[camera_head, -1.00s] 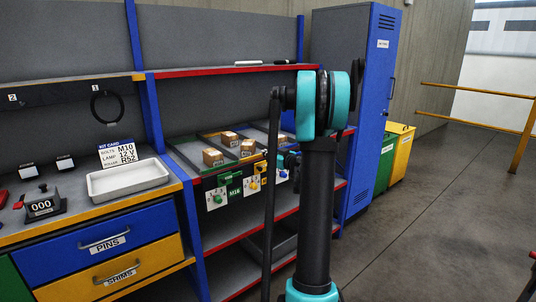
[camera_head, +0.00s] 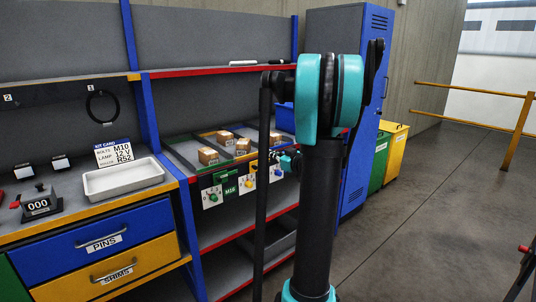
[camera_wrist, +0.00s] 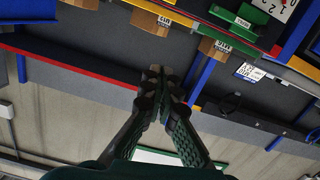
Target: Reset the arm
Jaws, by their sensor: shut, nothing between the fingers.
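My arm stands upright in the middle of the head view, with teal and black joints (camera_head: 328,95) at the top. In the wrist view my gripper (camera_wrist: 163,80) has its two dark fingers drawn together at the tips, with nothing between them. It hangs clear in front of the shelf unit, touching nothing that I can see. The wrist picture is turned over, so the shelf parts show at odd angles. In the head view my gripper cannot be made out clearly among the arm parts by the bins.
Cardboard boxes (camera_head: 208,156) sit in shelf bins left of my arm. A white tray (camera_head: 122,179) and a counter device (camera_head: 41,205) stand on the left bench. A blue locker (camera_head: 352,190), green and yellow bins (camera_head: 396,157) and a yellow rail (camera_head: 515,133) stand right. Floor there is open.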

